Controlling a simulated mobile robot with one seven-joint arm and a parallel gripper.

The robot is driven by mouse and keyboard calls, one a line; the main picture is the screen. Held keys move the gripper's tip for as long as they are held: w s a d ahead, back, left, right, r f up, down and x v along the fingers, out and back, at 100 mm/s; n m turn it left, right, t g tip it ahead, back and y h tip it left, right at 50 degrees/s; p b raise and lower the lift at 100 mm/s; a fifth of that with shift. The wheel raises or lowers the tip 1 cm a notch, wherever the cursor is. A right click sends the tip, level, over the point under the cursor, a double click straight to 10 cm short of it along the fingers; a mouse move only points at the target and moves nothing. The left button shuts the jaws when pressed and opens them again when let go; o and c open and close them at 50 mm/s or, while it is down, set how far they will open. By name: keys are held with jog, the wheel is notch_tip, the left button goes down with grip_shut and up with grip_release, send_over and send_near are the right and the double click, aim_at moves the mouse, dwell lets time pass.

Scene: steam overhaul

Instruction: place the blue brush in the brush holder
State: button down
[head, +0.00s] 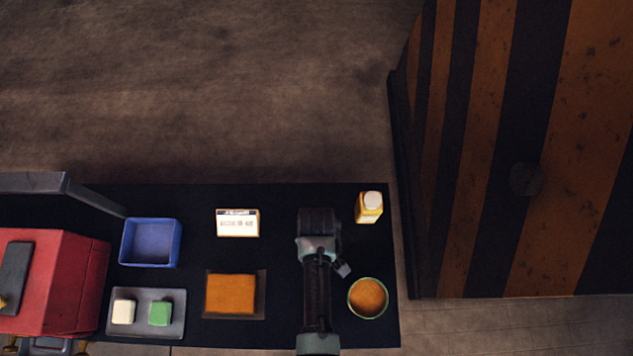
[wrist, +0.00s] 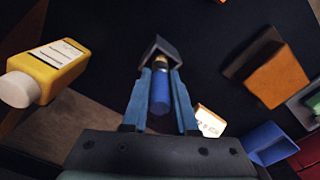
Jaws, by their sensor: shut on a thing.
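The blue brush (wrist: 160,95) is between the two fingers of my gripper (wrist: 161,80), which is shut on it. In the wrist view its blue handle points toward me, and a brass-coloured band shows at its far end. A dark grey angular piece (wrist: 151,49), which looks like the brush holder, is at that far end. I cannot tell whether the brush is inside it or only in front of it. In the head view a small grey piece (head: 342,269) shows beside my arm, probably the same holder. My arm hides the brush there.
On the black bench, a yellow bottle (head: 369,208) and a round orange-filled bowl (head: 368,298) stand on the right. A white card (head: 238,223), orange block (head: 231,294), blue bin (head: 151,243) and grey tray (head: 146,330) are left. A striped cabinet (head: 530,130) stands beyond the bench's right edge.

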jog(key=shift+f, duration=0.15)
jog(key=c, duration=0.7)
grip_release()
